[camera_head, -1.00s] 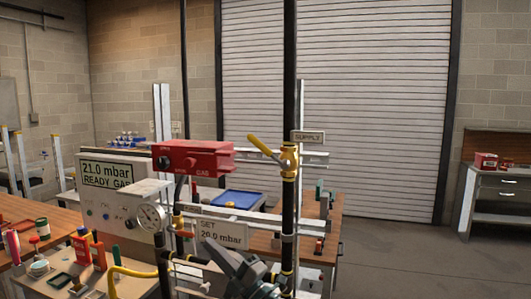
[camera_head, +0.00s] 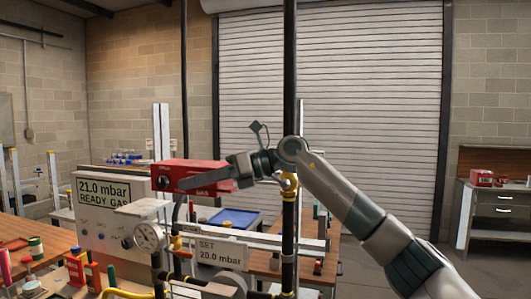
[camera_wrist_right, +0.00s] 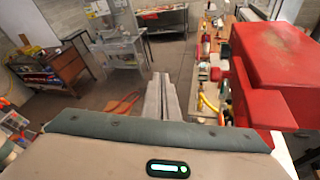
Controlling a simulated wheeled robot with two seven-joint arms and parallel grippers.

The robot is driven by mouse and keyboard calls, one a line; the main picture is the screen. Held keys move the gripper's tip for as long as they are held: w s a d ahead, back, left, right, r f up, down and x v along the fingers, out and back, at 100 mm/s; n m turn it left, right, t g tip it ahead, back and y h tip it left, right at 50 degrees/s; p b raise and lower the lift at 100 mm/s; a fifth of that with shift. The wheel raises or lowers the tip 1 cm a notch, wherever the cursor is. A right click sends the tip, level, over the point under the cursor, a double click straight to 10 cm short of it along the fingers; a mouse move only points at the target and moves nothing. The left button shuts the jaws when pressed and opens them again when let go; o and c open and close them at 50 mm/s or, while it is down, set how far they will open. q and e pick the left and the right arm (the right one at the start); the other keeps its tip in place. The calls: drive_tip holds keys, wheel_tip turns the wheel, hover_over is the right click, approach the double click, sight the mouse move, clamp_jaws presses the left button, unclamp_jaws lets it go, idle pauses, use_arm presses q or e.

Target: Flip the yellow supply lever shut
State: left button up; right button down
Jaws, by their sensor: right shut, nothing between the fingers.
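The yellow supply valve (camera_head: 289,184) sits on the black vertical pipe in the head view. Only its lower part shows below my right wrist; the yellow lever and the supply sign are hidden behind my arm. My right gripper (camera_head: 188,183) reaches in from the right, across the pipe, and points left in front of the red gas box (camera_head: 180,170). Its fingers are shut and empty. In the right wrist view, the shut fingers (camera_wrist_right: 161,92) point away over the floor, left of the red box (camera_wrist_right: 272,62). My left gripper is not in view.
A grey panel (camera_head: 88,228) reading 21.0 mbar, a pressure gauge (camera_head: 146,237) and a set-pressure sign (camera_head: 221,253) stand below and left. A wooden bench (camera_head: 30,236) holds tools at the left. The floor at right is open, before a drawer cabinet (camera_head: 500,215).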

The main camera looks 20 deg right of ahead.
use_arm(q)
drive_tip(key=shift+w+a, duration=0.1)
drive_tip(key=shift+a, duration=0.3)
use_arm(e)
drive_tip(key=s+d+r+t+h, duration=0.1)
drive_tip(key=s+d+r+h, duration=0.2)
drive_tip(key=d+r+h, duration=0.2)
drive_tip(key=s+d+r+t+h, duration=0.1)
drive_tip(key=s+d+r+h, duration=0.2)
drive_tip(key=d+r, duration=0.9)
drive_tip(key=d+h, duration=0.2)
drive_tip(key=d, duration=0.4)
drive_tip(key=shift+m+t, duration=0.4)
drive_tip(key=shift+a+f, duration=0.1)
drive_tip(key=shift+f, duration=0.1)
